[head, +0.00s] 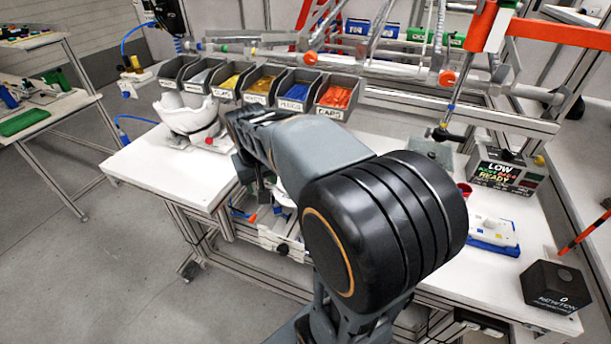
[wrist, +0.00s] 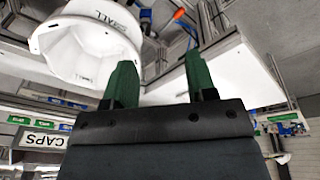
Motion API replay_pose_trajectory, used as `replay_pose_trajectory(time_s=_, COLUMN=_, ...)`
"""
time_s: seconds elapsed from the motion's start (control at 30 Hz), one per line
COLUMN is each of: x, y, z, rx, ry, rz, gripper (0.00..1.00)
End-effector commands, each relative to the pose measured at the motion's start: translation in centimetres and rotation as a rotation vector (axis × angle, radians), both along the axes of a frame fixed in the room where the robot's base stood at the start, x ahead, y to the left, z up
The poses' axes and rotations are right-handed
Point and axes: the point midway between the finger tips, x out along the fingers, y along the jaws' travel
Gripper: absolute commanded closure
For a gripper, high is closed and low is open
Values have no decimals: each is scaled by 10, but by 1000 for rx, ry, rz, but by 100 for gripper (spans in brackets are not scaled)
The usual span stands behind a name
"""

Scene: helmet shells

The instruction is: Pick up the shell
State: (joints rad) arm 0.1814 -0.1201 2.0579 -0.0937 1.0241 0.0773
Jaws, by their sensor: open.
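A white helmet shell (head: 188,115) stands on the white table (head: 150,165) at the left, in front of the row of bins. In the wrist view the shell (wrist: 88,50) is at the upper left, with its hollow inside showing and dark lettering on its rim. My gripper (wrist: 158,82) is open and empty, its two green fingers apart. The left finger is close to the shell's edge in the picture; whether they touch I cannot tell. In the head view my arm hides most of the gripper, which is to the right of the shell.
Several grey bins (head: 257,85) of coloured parts line the table's back. A black box (head: 554,287), a sign box (head: 506,170) and a white device on a blue base (head: 494,232) stand at the right. A side bench (head: 60,105) is at the far left.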

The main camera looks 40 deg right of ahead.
Motion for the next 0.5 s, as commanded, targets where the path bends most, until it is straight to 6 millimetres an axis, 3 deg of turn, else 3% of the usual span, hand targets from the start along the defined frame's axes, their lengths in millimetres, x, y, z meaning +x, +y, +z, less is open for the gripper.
replay_pose_trajectory(time_s=0.03, x=16, y=-12, z=11, rx=-7, ry=23, rz=-25, gripper=49)
replay_pose_trajectory(time_s=0.2, x=51, y=-46, z=17, rx=-27, ry=75, rz=-97, gripper=49)
replay_pose_trajectory(time_s=0.37, x=65, y=-67, z=10, rx=-37, ry=100, rz=-139, gripper=49)
replay_pose_trajectory(time_s=0.5, x=67, y=-76, z=-13, rx=-38, ry=108, rz=-149, gripper=49)
